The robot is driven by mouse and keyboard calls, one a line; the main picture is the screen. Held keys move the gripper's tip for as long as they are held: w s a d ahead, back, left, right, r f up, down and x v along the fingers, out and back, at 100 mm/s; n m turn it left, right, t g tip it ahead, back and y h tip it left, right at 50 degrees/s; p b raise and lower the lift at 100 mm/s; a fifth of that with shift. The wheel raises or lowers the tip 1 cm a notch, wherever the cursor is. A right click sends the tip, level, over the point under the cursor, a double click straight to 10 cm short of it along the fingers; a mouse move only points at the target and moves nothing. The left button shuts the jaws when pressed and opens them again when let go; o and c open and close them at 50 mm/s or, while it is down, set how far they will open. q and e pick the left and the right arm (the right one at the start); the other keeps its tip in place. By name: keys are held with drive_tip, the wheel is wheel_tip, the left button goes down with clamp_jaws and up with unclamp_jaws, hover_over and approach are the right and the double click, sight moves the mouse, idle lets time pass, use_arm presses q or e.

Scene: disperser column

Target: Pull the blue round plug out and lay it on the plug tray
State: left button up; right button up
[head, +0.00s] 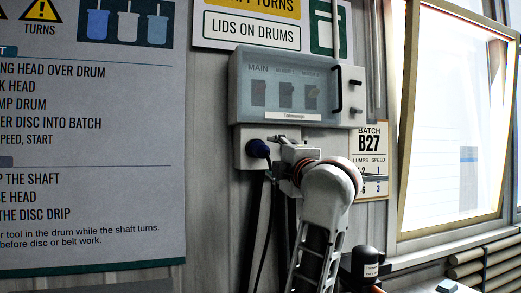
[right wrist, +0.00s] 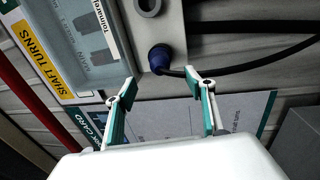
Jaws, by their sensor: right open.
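The blue round plug (head: 258,148) sits in the pale socket box (head: 240,158) on the wall, under the switch cabinet, with a black cable hanging from it. In the right wrist view the plug (right wrist: 160,58) lies just beyond the fingertips, roughly midway between them. My right gripper (head: 273,140) is just right of the plug. Its two fingers are spread, with nothing between them, in the right wrist view (right wrist: 160,79). My arm hides part of the socket box. I cannot make out the plug tray. My left gripper is not in view.
The clear-fronted switch cabinet (head: 290,88) with a black handle is right above. Dark cables (right wrist: 250,65) run from the socket area. A batch card (head: 372,150) and an open window (head: 455,120) are to the right. A large instruction poster (head: 90,170) covers the left wall.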

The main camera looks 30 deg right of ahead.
sight(263, 152)
drive_tip(key=shift+w, duration=0.1)
drive_tip(key=shift+x, duration=4.4)
clamp_jaws()
drive_tip(key=shift+v, duration=3.05)
